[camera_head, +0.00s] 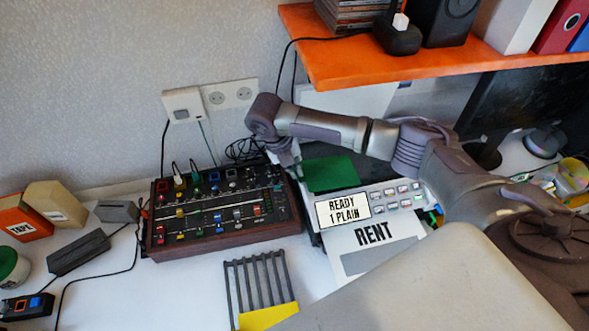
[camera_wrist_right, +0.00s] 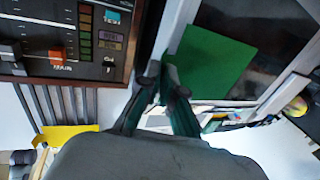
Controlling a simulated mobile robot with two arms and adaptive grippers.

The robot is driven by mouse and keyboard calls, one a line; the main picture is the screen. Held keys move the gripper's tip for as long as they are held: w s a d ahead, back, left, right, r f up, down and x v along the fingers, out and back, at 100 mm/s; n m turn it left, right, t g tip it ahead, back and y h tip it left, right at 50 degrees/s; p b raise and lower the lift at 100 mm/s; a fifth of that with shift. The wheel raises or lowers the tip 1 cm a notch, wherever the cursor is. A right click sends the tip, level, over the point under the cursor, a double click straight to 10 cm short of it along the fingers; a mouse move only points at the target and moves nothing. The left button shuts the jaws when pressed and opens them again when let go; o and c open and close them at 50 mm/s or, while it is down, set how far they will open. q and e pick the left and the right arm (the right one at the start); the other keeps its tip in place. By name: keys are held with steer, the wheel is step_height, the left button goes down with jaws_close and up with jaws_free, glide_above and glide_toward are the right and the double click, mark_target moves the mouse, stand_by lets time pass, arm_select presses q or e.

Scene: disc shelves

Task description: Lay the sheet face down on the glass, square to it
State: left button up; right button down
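The plain green sheet (camera_head: 330,173) is over the dark glass of the white copier, and no print shows on its upper side. In the right wrist view the green sheet (camera_wrist_right: 215,62) is turned relative to the edges of the glass (camera_wrist_right: 282,28). I cannot tell whether it lies flat or hangs just above. My right gripper (camera_head: 296,171) is at the sheet's left edge. In the wrist view its fingertips (camera_wrist_right: 162,75) are close together and appear shut on that edge. My left gripper is not in view.
The copier's panel (camera_head: 343,209) reads READY 1 PLAIN. A RENT sheet (camera_head: 376,234) lies in front. A wood-sided control box (camera_head: 222,208) stands left of the copier. A grey rack (camera_head: 257,279) is in front. An orange shelf (camera_head: 430,68) overhangs the back.

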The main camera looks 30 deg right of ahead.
steer(key=shift+f, duration=0.1)
stand_by(0.3)
steer(key=c, duration=1.2)
jaws_free()
steer(key=shift+c, duration=0.2)
steer(key=v, duration=0.7)
steer(key=shift+a, duration=0.15)
